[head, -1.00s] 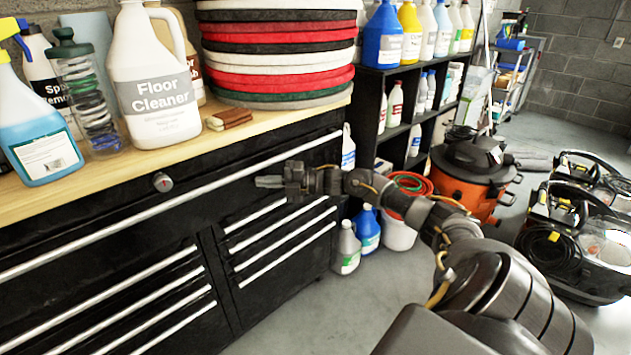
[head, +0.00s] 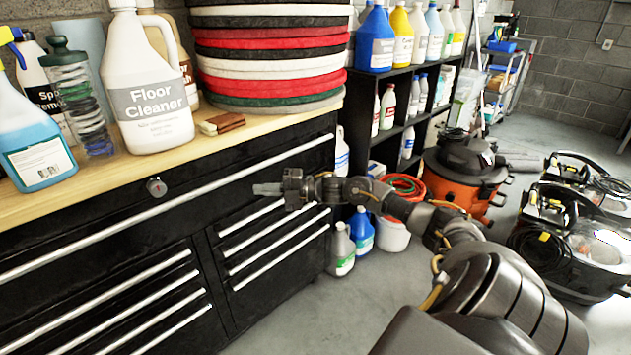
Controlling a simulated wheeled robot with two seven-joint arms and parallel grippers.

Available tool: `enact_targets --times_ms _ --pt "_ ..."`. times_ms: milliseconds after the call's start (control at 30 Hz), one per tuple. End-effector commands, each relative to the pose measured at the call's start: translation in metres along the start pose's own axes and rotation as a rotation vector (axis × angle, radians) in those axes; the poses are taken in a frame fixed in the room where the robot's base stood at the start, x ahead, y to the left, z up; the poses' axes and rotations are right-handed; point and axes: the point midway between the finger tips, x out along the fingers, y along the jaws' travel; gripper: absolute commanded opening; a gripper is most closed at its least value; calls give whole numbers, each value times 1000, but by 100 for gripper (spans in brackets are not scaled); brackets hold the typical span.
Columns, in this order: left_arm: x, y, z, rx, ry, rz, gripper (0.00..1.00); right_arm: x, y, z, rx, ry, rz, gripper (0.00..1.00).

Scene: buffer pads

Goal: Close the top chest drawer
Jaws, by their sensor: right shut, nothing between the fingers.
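The black chest (head: 215,275) has a wide top drawer (head: 90,228) with a long silver handle and a round lock. The top drawer front looks flush or nearly flush with the chest; I cannot tell if a small gap is left. Several narrower drawers with silver handles lie below it. My right gripper (head: 266,189) is shut and empty. It appears in front of the right part of the top drawer, just below its handle, pointing left. Contact with the drawer cannot be made out. My left gripper is out of view.
The wooden chest top holds a floor cleaner jug (head: 148,85), spray bottles, and a stack of round pads (head: 270,55). Bottles (head: 342,250) stand on the floor at the chest's right. A black shelf (head: 368,95), an orange vacuum (head: 462,180) and floor machines (head: 580,225) stand farther right.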

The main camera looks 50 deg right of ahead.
Motion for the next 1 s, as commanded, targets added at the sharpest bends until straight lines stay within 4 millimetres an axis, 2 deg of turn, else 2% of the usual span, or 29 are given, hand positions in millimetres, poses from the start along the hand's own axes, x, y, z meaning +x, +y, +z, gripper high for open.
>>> enact_targets --times_ms 100,200,433,633,1000 --pt "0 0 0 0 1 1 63 -30 -3 -2 0 3 -11 0" --pt "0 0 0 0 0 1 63 -49 -3 -2 2 7 -10 0" --pt "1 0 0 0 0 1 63 -81 -3 -3 5 11 -8 0" --pt "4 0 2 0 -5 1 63 -95 -2 -3 3 11 -6 0" --pt "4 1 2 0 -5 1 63 -97 -2 -3 3 12 -5 0"
